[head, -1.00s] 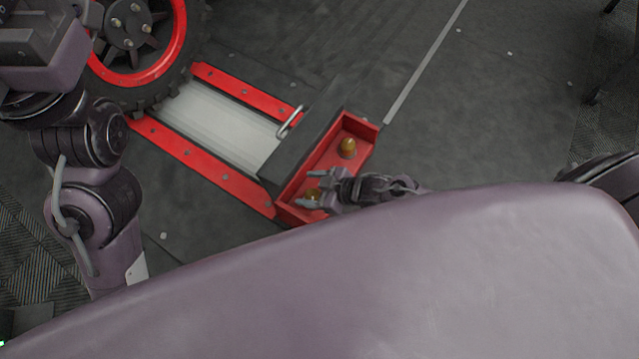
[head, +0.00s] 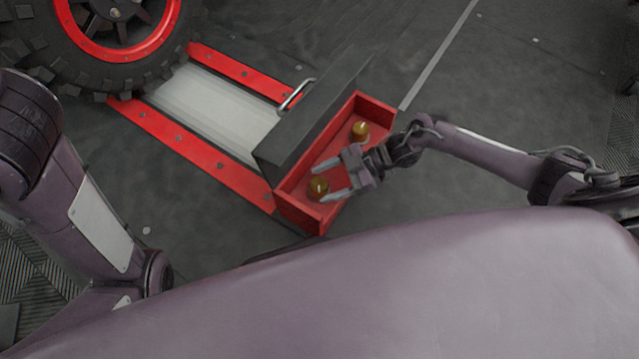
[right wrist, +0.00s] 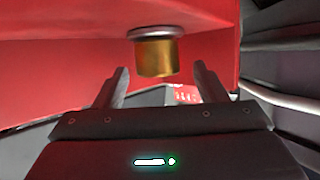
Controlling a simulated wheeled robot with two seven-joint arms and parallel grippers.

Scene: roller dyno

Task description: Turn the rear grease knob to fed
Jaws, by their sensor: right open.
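Two brass knobs sit inside a red open box at the end of the roller bed: one nearer my body (head: 318,188) and one farther away (head: 360,130). I cannot tell by any label which is the rear one. My right gripper (head: 327,181) is open, with its fingers reaching over the box at the nearer knob. In the right wrist view a brass knob (right wrist: 156,58) with a grey flange shows between and just beyond the open fingertips (right wrist: 161,72). No contact is visible. My left arm is at the left; its gripper is out of view.
The red box (head: 375,103) adjoins a dark block (head: 310,115) with a metal handle (head: 297,95). Red rails (head: 190,150) flank the pale roller bed (head: 215,105). A tyre with a red rim (head: 120,45) stands at upper left. The floor right of the box is clear.

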